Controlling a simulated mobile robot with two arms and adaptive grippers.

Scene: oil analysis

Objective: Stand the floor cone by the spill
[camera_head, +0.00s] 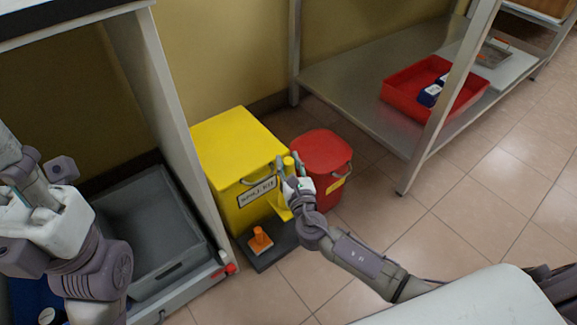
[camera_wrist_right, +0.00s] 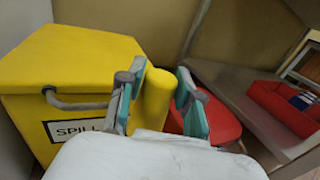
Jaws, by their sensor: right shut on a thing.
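The yellow floor cone (camera_head: 289,164) is held upright by my right gripper (camera_head: 291,178), in front of the yellow spill kit box. In the right wrist view the cone's rounded yellow top (camera_wrist_right: 156,96) shows between the two teal-padded fingers (camera_wrist_right: 158,97), which are shut on it. Its lower part is mostly hidden by my gripper; I cannot tell whether its foot touches anything. My left arm (camera_head: 60,225) is at the left edge; its fingers do not show clearly. No spill can be made out on the floor.
The yellow spill kit box (camera_head: 235,135) and a red bin (camera_head: 322,150) stand behind the cone. A dark tray (camera_head: 262,258) with an orange-handled tool (camera_head: 260,238) lies in front. A steel shelf (camera_head: 345,75) holds a red tray (camera_head: 400,88). Tiled floor is clear at right.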

